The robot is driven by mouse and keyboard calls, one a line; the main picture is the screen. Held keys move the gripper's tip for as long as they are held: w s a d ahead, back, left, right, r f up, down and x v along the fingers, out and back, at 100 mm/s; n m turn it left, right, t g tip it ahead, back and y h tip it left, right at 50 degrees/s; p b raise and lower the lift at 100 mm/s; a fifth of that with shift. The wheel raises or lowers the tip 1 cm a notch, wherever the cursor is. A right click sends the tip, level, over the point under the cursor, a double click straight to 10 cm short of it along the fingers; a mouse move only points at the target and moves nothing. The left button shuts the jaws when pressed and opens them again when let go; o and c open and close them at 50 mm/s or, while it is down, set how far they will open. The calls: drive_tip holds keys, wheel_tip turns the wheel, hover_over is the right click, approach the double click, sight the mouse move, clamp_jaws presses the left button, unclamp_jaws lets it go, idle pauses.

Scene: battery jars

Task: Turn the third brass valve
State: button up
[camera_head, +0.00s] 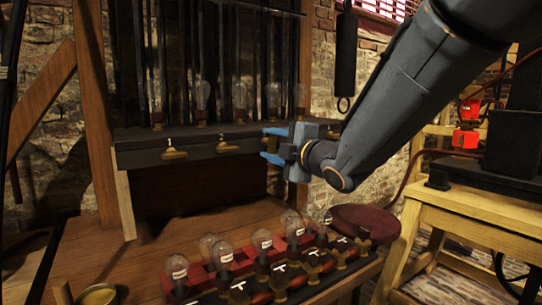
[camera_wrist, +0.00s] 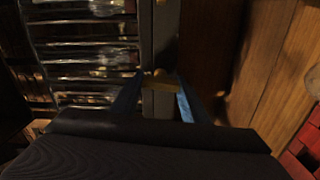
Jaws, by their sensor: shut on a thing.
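A dark ledge (camera_head: 135,153) carries brass valves along its front face. The first valve from the left (camera_head: 175,154) and the second valve (camera_head: 227,146) show clear in the head view. My gripper (camera_head: 270,145) has blue fingers and is at the ledge's front, right of the second valve. In the wrist view my gripper (camera_wrist: 158,88) is shut on a brass valve (camera_wrist: 160,78), the third from the left. That valve is mostly hidden by the fingers in the head view. Its exact turn angle is hard to tell.
Glass bulbs (camera_head: 202,95) stand on the ledge before dark vertical bars. Below, a red rack (camera_head: 297,245) holds several labelled bulbs on the wooden bench (camera_head: 110,262). A round dark red seat (camera_head: 365,222) is to the right. A yellow wooden table (camera_head: 470,205) stands at far right.

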drive_tip(key=shift+f+n+b, duration=0.1)
drive_tip(key=shift+n+b, duration=0.55)
drive_tip(key=shift+n, duration=0.05)
drive_tip(key=o, duration=1.1)
drive_tip(key=shift+c, duration=0.2)
drive_tip(key=v, duration=0.8)
